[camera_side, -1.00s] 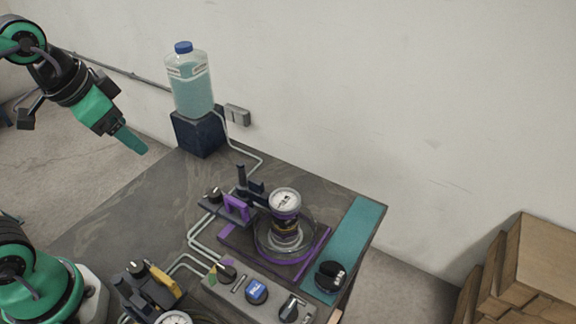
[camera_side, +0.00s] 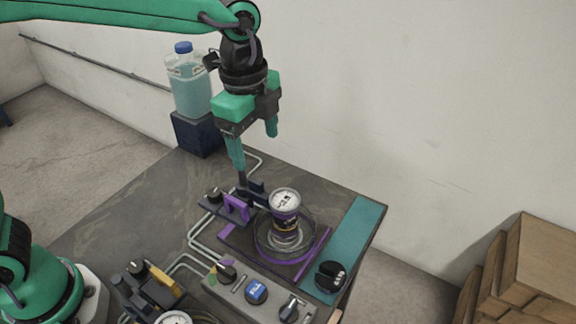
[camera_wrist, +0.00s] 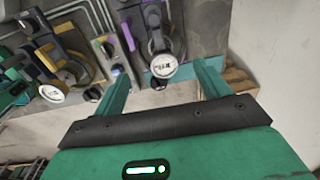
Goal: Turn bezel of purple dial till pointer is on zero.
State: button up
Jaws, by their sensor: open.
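The purple dial (camera_side: 285,203) stands upright on the right part of the bench, its white round face turned up, inside a clear round dish on a purple-edged base. In the wrist view its white face (camera_wrist: 164,66) shows between my two fingers. The pointer is too small to read. My gripper (camera_side: 254,150) is open and empty, pointing down above and a little left of the dial, not touching it. The fingers (camera_wrist: 163,82) also show spread apart in the wrist view.
A second white dial (camera_side: 174,318) with a yellow-handled fixture (camera_side: 162,280) stands at the front left. A control panel with knobs and a blue button (camera_side: 256,291) is in front. A bottle (camera_side: 190,85) stands on a dark block behind. A purple handle (camera_side: 236,208) is left of the dial.

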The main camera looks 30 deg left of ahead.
aim_at(284, 199)
jog(key=d+f+m, duration=0.1)
jog(key=d+m, duration=0.1)
jog(key=d, duration=0.1)
jog(key=d+f+m, duration=0.1)
jog(key=d, duration=0.1)
jog(key=shift+w+d+f+g, duration=0.1)
jog(key=shift+w+f+g, duration=0.2)
jog(key=shift+w+f, duration=0.1)
jog(key=shift+f, duration=3.85)
jog(key=c, duration=1)
